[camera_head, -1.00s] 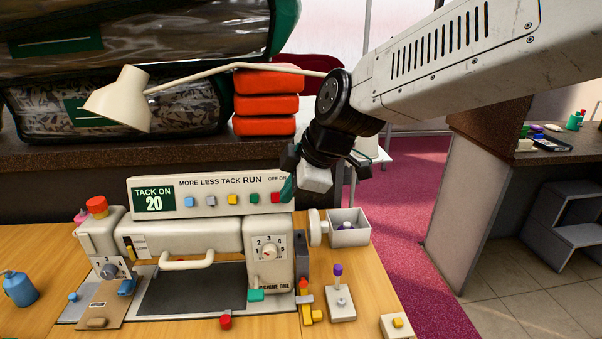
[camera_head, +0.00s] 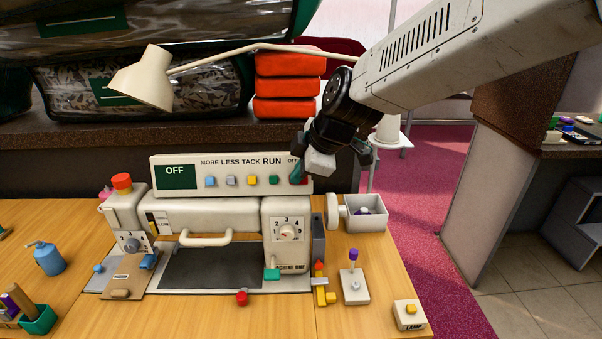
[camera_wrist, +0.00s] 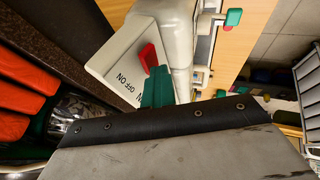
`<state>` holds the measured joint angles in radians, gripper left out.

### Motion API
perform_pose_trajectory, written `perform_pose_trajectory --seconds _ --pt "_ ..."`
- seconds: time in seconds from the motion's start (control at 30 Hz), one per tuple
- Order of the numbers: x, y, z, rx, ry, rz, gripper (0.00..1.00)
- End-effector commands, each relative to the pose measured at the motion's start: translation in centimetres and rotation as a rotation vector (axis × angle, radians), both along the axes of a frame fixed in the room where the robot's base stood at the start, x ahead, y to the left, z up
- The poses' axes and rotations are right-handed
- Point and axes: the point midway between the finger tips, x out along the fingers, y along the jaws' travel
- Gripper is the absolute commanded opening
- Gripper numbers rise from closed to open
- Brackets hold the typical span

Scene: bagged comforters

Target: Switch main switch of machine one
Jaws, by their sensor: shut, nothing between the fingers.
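Machine one (camera_head: 210,215) is a cream sewing machine with a control panel (camera_head: 232,172) on top. The panel's green display (camera_head: 175,171) reads OFF. The main switch is a red rocker at the panel's right end; in the wrist view the red switch (camera_wrist: 149,57) shows beside the OFF and ON lettering and looks tilted. My gripper (camera_head: 299,172) is at the panel's right end, its green fingertips shut with nothing between them. In the wrist view my gripper (camera_wrist: 157,88) is right beside the red switch; I cannot tell whether they touch.
A lamp (camera_head: 145,78) and red stacked cushions (camera_head: 288,85) stand behind the machine. A grey box (camera_head: 367,212), a joystick (camera_head: 353,285) and a yellow-button box (camera_head: 409,314) are to the right. A blue can (camera_head: 48,258) is at left.

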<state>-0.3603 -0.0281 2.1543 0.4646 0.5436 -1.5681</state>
Motion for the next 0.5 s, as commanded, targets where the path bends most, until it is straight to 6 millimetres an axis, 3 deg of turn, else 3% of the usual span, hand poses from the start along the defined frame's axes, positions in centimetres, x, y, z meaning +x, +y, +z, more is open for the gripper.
perform_pose_trajectory --seconds 0.5 --pt "0.2 -1.7 -0.2 -0.002 -0.001 -0.008 0.0"
